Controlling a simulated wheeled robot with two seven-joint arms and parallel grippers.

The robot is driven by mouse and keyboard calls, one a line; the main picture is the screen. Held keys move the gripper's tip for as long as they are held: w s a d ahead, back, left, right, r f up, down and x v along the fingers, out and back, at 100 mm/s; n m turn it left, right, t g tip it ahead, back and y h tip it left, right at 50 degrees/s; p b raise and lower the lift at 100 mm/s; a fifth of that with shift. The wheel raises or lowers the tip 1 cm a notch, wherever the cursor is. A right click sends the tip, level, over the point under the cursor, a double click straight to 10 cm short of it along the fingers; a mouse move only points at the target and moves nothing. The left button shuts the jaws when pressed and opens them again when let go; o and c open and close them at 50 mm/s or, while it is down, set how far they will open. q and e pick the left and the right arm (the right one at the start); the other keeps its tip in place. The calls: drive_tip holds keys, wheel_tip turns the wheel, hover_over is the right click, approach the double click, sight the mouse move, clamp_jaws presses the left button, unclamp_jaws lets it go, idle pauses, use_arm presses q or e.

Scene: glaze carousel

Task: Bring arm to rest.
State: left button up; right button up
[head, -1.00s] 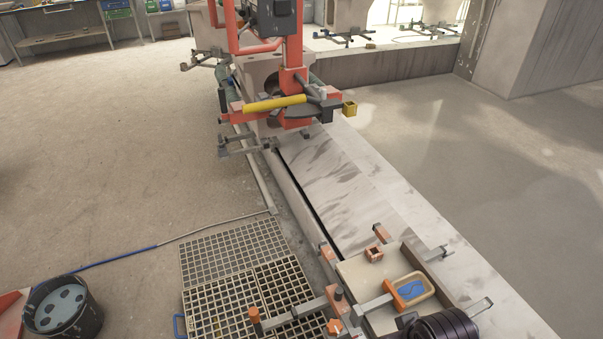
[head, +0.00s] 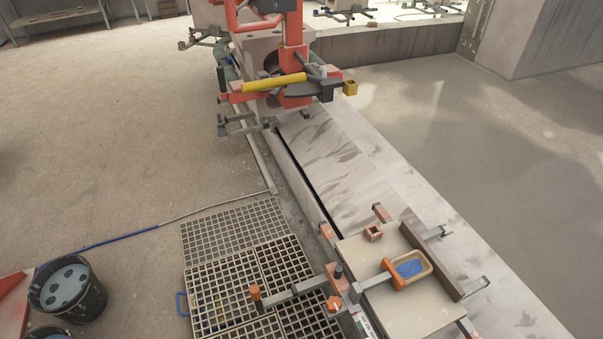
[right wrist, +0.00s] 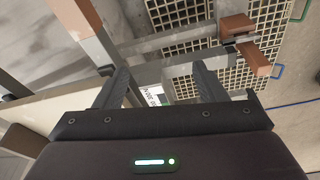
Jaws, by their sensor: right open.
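My right gripper (right wrist: 162,88) shows in the right wrist view. Its two dark fingers are apart, with nothing between them. Beyond the fingers are grey metal bars with orange-brown end pieces (right wrist: 238,28) and a small white label. No gripper of mine shows in the head view now. My left gripper is in neither current view.
A pale board (head: 405,312) with a blue-filled tan tray (head: 411,268) and orange clamps lies at lower right. Floor grating (head: 222,287) is left of it. A black bucket (head: 66,288) stands at far left. An orange machine (head: 293,60) stands at the back.

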drive_tip(key=s+d+f, duration=0.2)
drive_tip(key=s+f, duration=0.8)
drive_tip(key=s+d+f+g, duration=0.1)
drive_tip(key=s+f, duration=0.9)
drive_tip(key=shift+s+d+f, duration=0.3)
drive_tip(key=shift+s+d, duration=0.05)
drive_tip(key=shift+s, duration=0.05)
